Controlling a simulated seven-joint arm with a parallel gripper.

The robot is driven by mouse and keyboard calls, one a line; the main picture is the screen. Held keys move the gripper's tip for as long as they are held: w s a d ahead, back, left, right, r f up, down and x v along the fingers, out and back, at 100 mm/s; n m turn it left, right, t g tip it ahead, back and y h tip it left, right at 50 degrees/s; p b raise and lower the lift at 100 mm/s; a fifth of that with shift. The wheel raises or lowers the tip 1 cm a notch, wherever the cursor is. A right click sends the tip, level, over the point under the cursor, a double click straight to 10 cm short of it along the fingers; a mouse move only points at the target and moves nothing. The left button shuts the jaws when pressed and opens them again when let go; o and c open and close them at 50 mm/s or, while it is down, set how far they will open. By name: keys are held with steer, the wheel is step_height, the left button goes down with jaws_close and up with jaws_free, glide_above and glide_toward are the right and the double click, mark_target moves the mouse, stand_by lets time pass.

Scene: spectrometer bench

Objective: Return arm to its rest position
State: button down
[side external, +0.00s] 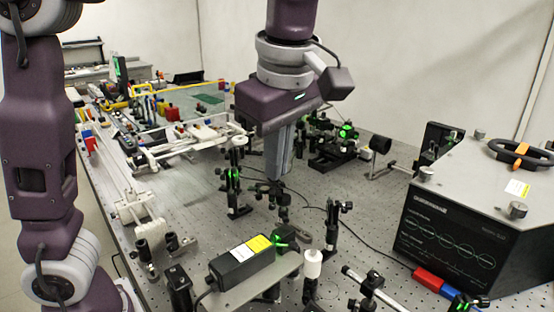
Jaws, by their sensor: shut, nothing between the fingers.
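My gripper (276,176) hangs in the upper middle of the side external view, pointing down above the optical bench. Its grey fingers are together and hold nothing. The fingertips are above or close to the small black optic mounts in the middle of the bench. I cannot tell the exact gap to them. Part of my purple and grey arm fills the left side of the view.
A black laser box (240,262) with a yellow label lies in front. A large dark instrument (455,235) stands at right. Black optic mounts (234,190) surround the fingers. Cables cross the perforated bench (185,185). White rail assemblies (190,140) stand at left.

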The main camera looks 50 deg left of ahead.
steer(key=s+a+f+m+t+h, duration=0.1)
steer(key=s+a+f+m+t, duration=0.1)
steer(key=s+m, duration=0.5)
steer(key=s+a+f+m+t+h, duration=0.1)
steer(key=s+a+f+m, duration=0.4)
steer(key=m, duration=0.7)
steer(key=shift+s+a+f+t+h, duration=0.2)
steer(key=shift+s+f+t+h, duration=0.2)
steer(key=shift+s+t, duration=0.55)
